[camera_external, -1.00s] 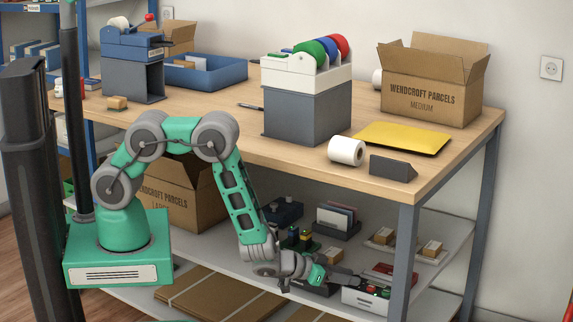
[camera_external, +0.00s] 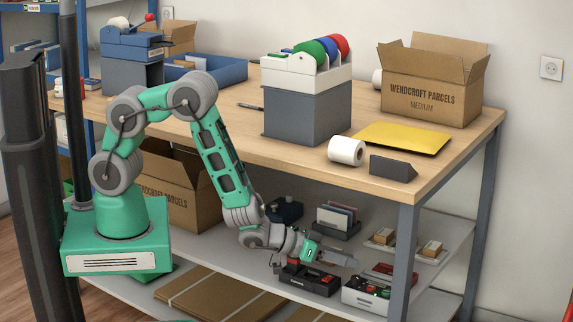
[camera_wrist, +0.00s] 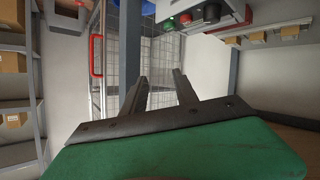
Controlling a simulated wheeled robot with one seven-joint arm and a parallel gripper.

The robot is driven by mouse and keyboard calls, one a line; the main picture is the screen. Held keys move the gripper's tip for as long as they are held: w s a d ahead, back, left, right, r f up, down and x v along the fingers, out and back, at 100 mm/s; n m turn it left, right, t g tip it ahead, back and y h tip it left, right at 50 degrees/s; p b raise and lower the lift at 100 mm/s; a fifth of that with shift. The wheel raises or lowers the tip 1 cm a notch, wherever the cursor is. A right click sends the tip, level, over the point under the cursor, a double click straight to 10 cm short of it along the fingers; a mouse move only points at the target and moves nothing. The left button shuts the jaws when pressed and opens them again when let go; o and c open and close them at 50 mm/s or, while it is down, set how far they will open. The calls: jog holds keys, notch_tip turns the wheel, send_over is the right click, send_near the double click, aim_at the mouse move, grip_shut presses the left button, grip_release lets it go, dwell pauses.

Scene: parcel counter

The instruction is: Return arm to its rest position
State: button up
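My gripper (camera_external: 342,258) is in front of the lower shelf, below the tabletop and left of the near table leg. In the wrist view my gripper (camera_wrist: 160,76) has its two dark fingers apart, with nothing between them. My green and grey arm rises from its base, bends over at the elbow and slopes down to the right. It is not folded in.
The table (camera_external: 440,183) edge overhangs close above the gripper. Bins with small items, a black one (camera_external: 308,282) and a white one (camera_external: 364,299), stand on the shelf just below it. The near table leg (camera_external: 402,260) stands right of the gripper.

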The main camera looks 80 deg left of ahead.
jog(key=d+r+t+h+p, duration=0.1)
jog(key=d+r+h+p, duration=0.4)
jog(key=r, duration=1.1)
jog(key=d+r+h+p, duration=0.2)
jog(key=d+r, duration=0.4)
jog(key=r, duration=1)
jog(key=s+a+m+g+y+p, duration=0.3)
jog(key=s+a+g+y, duration=0.65)
jog(key=s+a, duration=1.5)
jog(key=s+f+g+b, duration=0.1)
jog(key=s+f+b, duration=0.1)
jog(key=f+b, duration=1.6)
jog(key=s+d+f+n+g+b, duration=0.1)
jog(key=s+f+g+b, duration=0.1)
jog(key=f+b, duration=1.7)
notch_tip(320, 180, down, 4)
jog(key=shift+d+f+h, duration=0.25)
jog(key=shift+d+h, duration=0.05)
jog(key=shift+h, duration=0.15)
jog(key=shift+c, duration=0.3)
